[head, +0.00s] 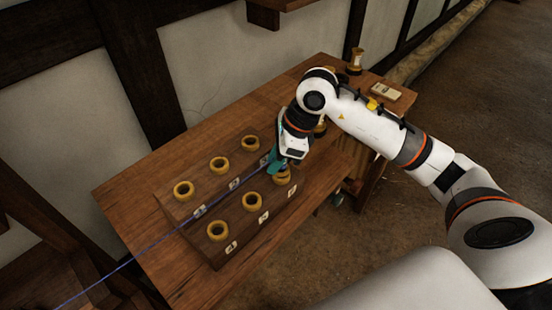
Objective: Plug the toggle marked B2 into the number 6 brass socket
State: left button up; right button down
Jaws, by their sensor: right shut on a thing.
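A wooden socket board (190,233) lies on the table with two rows of brass sockets and white number tags, too small to read for certain. My right gripper (274,167), with teal fingers, is shut low over the right end of the board, at the front-row right-end socket (284,180). A thin blue line (150,246) runs from the lower left across the board to the gripper. The toggle in the fingers is mostly hidden and its mark cannot be read. I cannot tell whether it is inside the socket or just above it. My left gripper is not in view.
The wooden table (135,190) stands along a timbered wall. A spool-like thing (355,62) and a pale block (386,91) are at its far right end. A brass-coloured thing (320,128) is partly hidden behind my arm. A shelf (268,14) juts from the wall.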

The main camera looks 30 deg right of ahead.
dwell(0.8)
jog(key=shift+f+b, duration=0.55)
jog(key=shift+b, duration=0.25)
jog(key=c, duration=1.5)
grip_release()
jog(key=shift+c, duration=0.2)
jog(key=p+v, duration=0.5)
jog(key=v, duration=0.6)
